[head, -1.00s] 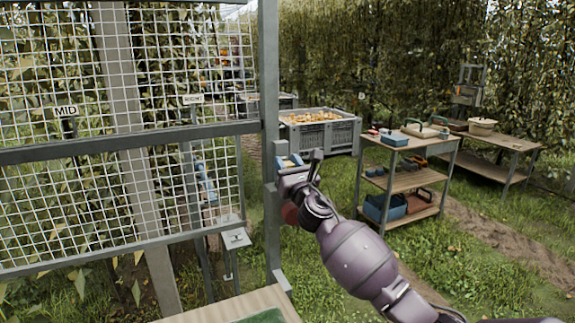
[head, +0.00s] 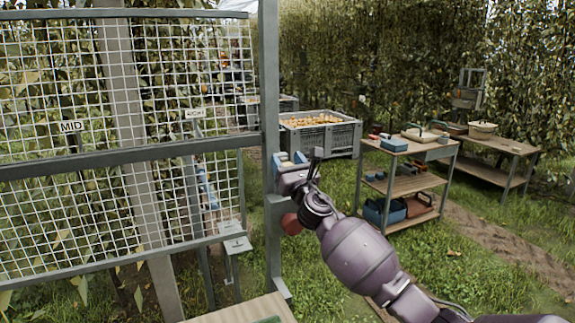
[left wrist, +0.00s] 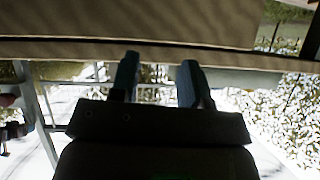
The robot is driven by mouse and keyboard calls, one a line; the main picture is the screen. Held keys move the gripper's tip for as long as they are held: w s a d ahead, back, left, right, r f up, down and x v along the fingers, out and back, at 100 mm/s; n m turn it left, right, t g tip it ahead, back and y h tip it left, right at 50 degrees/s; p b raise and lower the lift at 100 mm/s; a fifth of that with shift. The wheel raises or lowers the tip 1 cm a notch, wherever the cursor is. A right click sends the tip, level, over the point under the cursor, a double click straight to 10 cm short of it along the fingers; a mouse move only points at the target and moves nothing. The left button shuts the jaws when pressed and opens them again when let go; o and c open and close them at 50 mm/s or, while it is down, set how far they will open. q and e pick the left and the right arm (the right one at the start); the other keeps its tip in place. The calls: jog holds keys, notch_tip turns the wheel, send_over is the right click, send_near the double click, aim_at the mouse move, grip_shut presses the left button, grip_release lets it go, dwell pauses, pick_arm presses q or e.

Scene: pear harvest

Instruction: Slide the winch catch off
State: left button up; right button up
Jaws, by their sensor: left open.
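My right gripper (head: 290,176) is at the grey upright post (head: 269,110) at the right edge of the mesh screen, in the middle of the head view. Its jaws overlap small blue and pale parts on the post, and I cannot tell whether they are shut on anything. A red round knob (head: 291,224) shows just below the gripper. The winch catch cannot be told apart from these parts. My left gripper (left wrist: 157,82) shows in the left wrist view, with its two fingers apart and nothing seen between them, below a pale board edge (left wrist: 150,47).
The mesh screen (head: 110,155) with MID (head: 72,126) and another label fills the left. A grey crate of pears (head: 325,142) stands behind. A shelved cart (head: 402,183) and a bench (head: 510,148) stand right. A wooden board edge (head: 245,310) is at the bottom. Grass lies between.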

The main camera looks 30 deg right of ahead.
jog(key=shift+o, duration=0.3)
jog(key=shift+f, duration=0.2)
jog(key=shift+s+f, duration=0.15)
jog(key=shift+s, duration=0.1)
jog(key=v, duration=1)
jog(key=shift+s+b, duration=0.15)
jog(key=shift+b, duration=0.3)
